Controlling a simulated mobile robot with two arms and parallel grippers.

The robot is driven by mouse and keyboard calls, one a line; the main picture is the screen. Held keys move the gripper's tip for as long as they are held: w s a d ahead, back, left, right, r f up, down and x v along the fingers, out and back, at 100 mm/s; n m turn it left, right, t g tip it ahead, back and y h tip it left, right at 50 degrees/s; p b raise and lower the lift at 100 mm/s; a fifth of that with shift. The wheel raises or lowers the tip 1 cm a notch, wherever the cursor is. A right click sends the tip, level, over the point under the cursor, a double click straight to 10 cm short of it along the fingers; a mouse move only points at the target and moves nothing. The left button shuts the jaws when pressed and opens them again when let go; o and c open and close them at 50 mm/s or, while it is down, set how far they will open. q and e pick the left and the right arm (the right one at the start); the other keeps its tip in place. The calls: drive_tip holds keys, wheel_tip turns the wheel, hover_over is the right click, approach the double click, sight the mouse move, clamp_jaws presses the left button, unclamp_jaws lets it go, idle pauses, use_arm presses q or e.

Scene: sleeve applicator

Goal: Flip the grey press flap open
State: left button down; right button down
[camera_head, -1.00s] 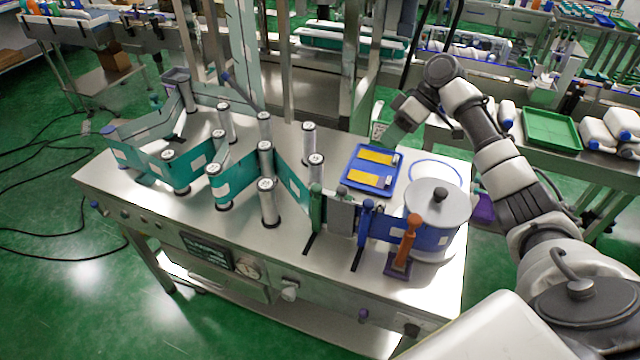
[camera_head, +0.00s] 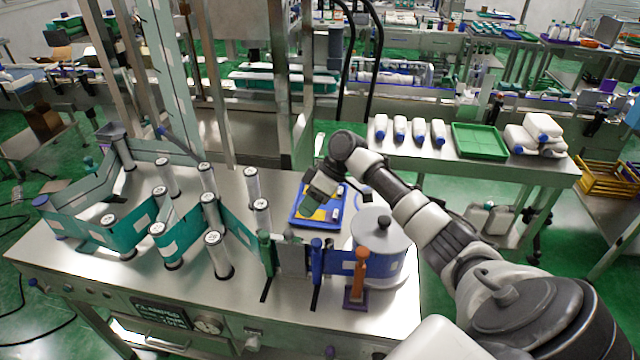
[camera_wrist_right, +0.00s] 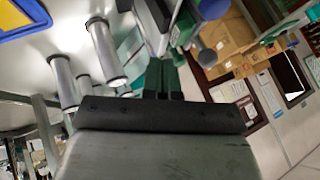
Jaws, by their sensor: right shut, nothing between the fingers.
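The grey press flap (camera_head: 292,259) is a flat grey plate standing upright between a green post (camera_head: 266,254) and a blue post (camera_head: 316,260) near the front of the steel machine table. My right gripper (camera_head: 311,210) is just behind it, over the blue tray, partly covering the tray. Its fingers (camera_wrist_right: 163,78) are shut with nothing between them in the right wrist view. A grey part lies beyond the fingertips there; I cannot tell whether it is the flap. I see no contact with the flap. My left gripper is not in view.
The blue tray (camera_head: 297,222) holds yellow pieces. A grey-lidded round pot (camera_head: 372,229) and an orange-handled post (camera_head: 359,272) stand to the right of the flap. Several steel rollers (camera_head: 217,254) with a teal web stand to the left.

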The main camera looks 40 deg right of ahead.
drive_tip(key=a, duration=0.1)
drive_tip(key=s+a+p, duration=0.2)
drive_tip(key=a, duration=0.1)
drive_tip(key=shift+f, duration=0.1)
idle(0.5)
